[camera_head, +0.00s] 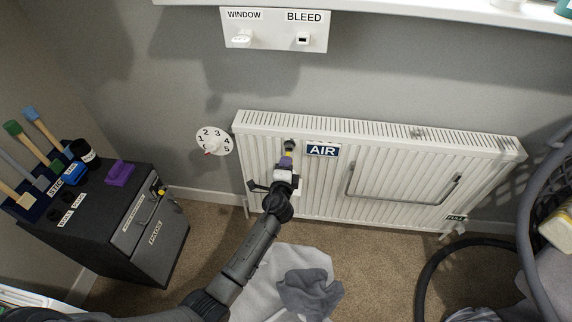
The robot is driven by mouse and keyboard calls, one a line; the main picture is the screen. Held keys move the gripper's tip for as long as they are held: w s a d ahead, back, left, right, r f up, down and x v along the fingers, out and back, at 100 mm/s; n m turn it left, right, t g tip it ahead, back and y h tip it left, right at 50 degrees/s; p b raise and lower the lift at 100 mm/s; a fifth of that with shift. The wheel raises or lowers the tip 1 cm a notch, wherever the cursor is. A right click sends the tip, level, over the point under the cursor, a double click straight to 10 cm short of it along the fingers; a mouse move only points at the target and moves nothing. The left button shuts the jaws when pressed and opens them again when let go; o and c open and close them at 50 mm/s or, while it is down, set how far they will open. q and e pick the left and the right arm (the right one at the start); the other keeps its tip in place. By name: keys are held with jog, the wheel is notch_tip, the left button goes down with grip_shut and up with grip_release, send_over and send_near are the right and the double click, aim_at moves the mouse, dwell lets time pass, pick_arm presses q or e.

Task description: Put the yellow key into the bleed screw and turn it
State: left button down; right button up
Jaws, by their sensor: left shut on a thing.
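The white radiator (253,132) hangs on the grey wall. The bleed screw (290,143) is a small dark fitting near its upper left, left of the AIR sign (322,150). My left gripper (286,166) reaches up from below in front of the radiator and is shut on the yellow key (288,153). A small yellow part shows beyond the fingers, with purple at the fingertips. The key's far end lines up with the bleed screw in the picture. Whether it is seated in the screw or just in front of it I cannot tell. My right gripper is out of view.
A dark cabinet (128,258) with tools and a purple block (119,173) stands at left. A numbered dial (213,141) is left of the radiator. A rail (404,200) crosses its front. Cloths (308,292) and a black hose (428,278) lie on the carpet.

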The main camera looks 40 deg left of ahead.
pick_arm(q)
jog(key=shift+w+a, duration=0.15)
jog(key=shift+w, duration=0.1)
dwell(0.6)
jog(key=shift+b+x, duration=0.85)
jog(key=shift+x, duration=0.55)
jog(key=c, duration=1.1)
grip_release()
jog(key=shift+p+v, duration=1.65)
jog(key=shift+v, duration=5.3)
